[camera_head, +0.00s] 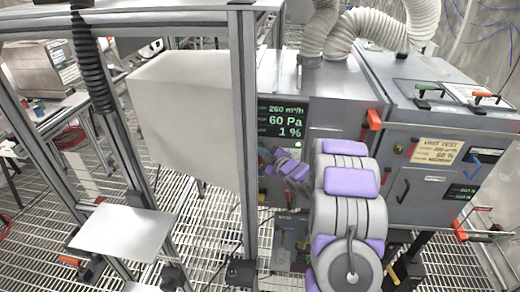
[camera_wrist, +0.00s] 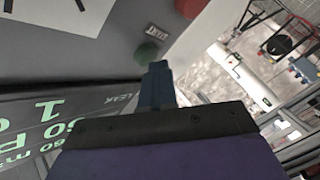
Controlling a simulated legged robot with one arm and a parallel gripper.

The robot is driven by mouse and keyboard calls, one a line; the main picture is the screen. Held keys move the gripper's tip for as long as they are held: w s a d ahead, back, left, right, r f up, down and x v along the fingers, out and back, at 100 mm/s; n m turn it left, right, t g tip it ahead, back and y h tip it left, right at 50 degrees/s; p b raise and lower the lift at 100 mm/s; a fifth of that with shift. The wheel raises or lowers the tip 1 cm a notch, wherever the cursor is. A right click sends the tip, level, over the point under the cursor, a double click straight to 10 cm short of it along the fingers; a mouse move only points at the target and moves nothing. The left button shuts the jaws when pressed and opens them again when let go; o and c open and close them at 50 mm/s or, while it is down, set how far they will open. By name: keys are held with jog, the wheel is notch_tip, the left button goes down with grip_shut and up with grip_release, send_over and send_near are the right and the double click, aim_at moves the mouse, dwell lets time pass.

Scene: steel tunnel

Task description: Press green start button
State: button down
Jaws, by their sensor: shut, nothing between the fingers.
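The green button (camera_wrist: 146,52) shows in the wrist view on a grey panel, just beyond my gripper's tip and slightly left of it. My gripper (camera_wrist: 158,68) is shut and empty, its dark fingers together. A gap seems to remain between the tip and the button, but I cannot tell how wide. In the head view a small green spot (camera_head: 298,144) shows below the display, perhaps the same button. My purple and grey arm covers much of the machine front there, and the fingertips are not clear.
A red button (camera_wrist: 188,8) sits close to the green one. A dark display (camera_head: 282,120) reads 60 Pa and 1 %. A metal frame post (camera_head: 243,130) stands left of the display. The grey cabinet (camera_head: 430,130) with orange handles is at right. The grated floor (camera_head: 205,215) is partly open.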

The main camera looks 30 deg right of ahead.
jog(key=shift+s, duration=0.15)
jog(key=s+a+b, duration=0.3)
jog(key=s, duration=0.2)
jog(key=shift+a, duration=0.25)
dwell(0.4)
dwell(0.6)
